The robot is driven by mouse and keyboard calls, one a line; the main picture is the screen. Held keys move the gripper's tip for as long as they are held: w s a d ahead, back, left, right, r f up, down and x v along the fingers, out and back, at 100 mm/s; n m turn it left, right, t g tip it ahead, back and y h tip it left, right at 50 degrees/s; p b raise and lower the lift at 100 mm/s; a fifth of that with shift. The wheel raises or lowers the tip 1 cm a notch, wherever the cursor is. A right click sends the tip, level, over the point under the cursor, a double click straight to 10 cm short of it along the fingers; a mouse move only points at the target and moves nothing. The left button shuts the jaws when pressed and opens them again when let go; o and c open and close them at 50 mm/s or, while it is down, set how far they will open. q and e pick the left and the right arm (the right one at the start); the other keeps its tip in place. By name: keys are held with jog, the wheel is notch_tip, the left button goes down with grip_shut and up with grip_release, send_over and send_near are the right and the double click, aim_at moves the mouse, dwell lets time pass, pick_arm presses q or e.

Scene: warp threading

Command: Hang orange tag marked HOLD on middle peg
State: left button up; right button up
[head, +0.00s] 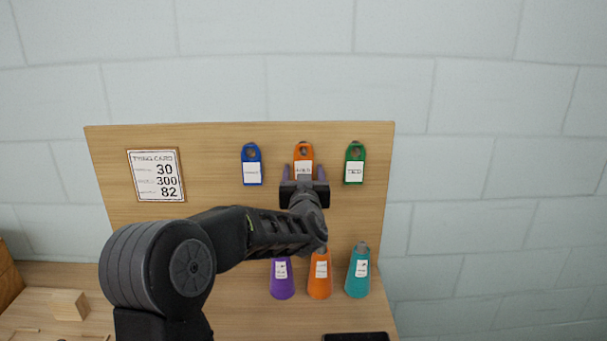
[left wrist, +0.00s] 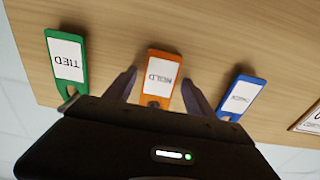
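The orange tag (head: 303,154) hangs against the upright wooden board, in the middle between a blue tag (head: 251,166) and a green tag (head: 354,167). Its hole is at the middle peg position. In the left wrist view the orange tag (left wrist: 162,72) has a white label reading HOLD. My left gripper (head: 304,174) is in front of its lower part in the head view. Its fingers are open, one on each side of the tag, with gaps visible in the left wrist view (left wrist: 159,84). The peg itself is hard to see. My right gripper is not in view.
A white card (head: 156,174) with numbers is on the board's left. Purple (head: 282,283), orange (head: 319,284) and teal (head: 357,280) cones stand below the tags. A wooden block (head: 69,305) lies at lower left. A dark object (head: 355,337) is at the bottom edge.

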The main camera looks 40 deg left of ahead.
pick_arm(q)
jog(key=shift+o, duration=0.4)
jog(key=b+v, duration=0.1)
jog(key=v, duration=0.6)
jog(key=shift+s+d, duration=0.25)
jog(key=shift+s, duration=0.05)
